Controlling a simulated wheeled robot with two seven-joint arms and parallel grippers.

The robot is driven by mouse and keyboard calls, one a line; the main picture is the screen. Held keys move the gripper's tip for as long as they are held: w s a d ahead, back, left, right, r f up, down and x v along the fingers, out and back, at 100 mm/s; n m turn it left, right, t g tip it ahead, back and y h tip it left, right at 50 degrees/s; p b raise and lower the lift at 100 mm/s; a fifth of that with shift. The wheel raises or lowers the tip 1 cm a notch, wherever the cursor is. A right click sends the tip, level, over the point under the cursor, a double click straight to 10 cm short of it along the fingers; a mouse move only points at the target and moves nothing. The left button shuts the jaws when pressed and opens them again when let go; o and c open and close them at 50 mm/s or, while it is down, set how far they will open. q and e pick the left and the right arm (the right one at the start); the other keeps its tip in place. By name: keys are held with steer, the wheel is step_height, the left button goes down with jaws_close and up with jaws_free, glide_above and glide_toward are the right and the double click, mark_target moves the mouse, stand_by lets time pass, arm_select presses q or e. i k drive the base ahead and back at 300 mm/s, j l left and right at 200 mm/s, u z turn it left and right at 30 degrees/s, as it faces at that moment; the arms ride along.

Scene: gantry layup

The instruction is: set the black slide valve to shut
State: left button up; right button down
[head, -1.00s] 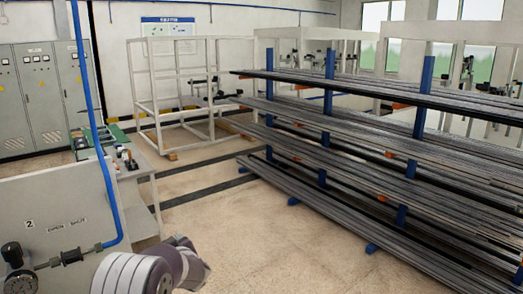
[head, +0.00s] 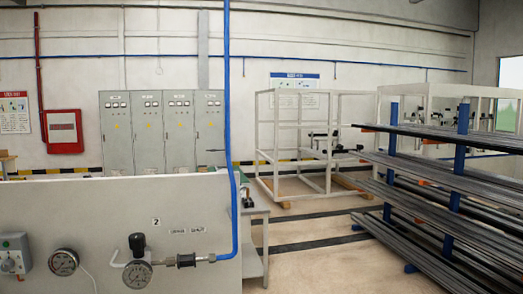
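The grey panel (head: 90,215) stands at the lower left of the head view, marked with a "2". On its right part a short pipe runs to the blue hose. A black sleeve (head: 186,260) sits on this pipe, seemingly the black slide valve. Two small labels (head: 188,230) above it appear to read OPEN and SHUT, left to right. The sleeve is nearer below the left label; its exact setting is too small to tell. A black knob (head: 137,243) stands above a round gauge (head: 137,273) left of the sleeve. Neither gripper is in view.
A second gauge (head: 64,262) and a grey switch box (head: 14,254) are on the panel's left. The blue hose (head: 233,190) rises at its right edge. A rack of long bars (head: 440,195) stands right. Open floor (head: 320,260) lies between.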

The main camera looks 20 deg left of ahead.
mark_target(185, 260)
steer(key=k+j+u, duration=0.1)
steer(key=u, duration=1.1)
steer(key=k+j, duration=0.05)
steer(key=k, duration=0.05)
